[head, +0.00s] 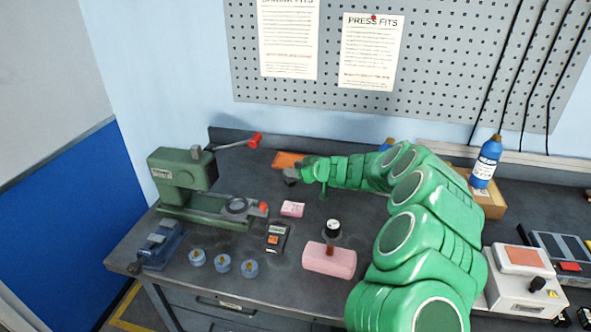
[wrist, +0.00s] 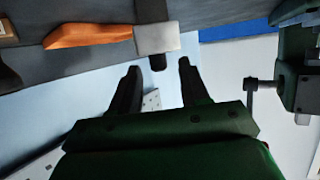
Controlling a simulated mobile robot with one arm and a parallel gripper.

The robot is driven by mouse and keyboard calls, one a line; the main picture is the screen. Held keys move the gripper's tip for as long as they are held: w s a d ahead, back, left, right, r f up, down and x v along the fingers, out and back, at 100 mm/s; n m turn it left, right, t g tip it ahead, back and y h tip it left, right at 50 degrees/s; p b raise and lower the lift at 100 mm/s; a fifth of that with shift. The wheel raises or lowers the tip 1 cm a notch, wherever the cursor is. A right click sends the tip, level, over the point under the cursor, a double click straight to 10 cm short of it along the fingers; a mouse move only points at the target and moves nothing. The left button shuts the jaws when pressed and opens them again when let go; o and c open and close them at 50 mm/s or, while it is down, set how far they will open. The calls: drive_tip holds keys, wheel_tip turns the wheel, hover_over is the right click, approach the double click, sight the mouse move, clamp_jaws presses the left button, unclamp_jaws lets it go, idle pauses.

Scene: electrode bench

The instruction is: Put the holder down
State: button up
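My gripper (head: 290,174) is above the back of the bench. In the wrist view my gripper (wrist: 158,64) is open, its two dark fingers apart with nothing seen held between them. A hammer-like tool with an orange handle (wrist: 88,36) and a grey block head (wrist: 157,38) lies just beyond the fingertips. The head's dark end shows between the tips; I cannot tell whether they touch. The orange part (head: 287,159) also shows behind my gripper in the head view. No thing is clearly recognisable as the holder. A pink block (head: 329,261) with an upright, dark-topped rod stands at the bench front.
A green press (head: 180,172) with a red-tipped lever stands left. A blue vise (head: 159,246), several blue round pieces (head: 222,262), a dark meter (head: 276,237) and a small pink block (head: 293,209) lie nearby. A blue bottle (head: 486,163) and white device (head: 524,280) are right.

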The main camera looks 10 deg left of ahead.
drive_tip(key=shift+v, duration=0.8)
drive_tip(key=v, duration=1)
drive_tip(key=shift+r, duration=0.25)
drive_tip(key=shift+s+d, duration=0.1)
drive_tip(key=shift+d, duration=0.05)
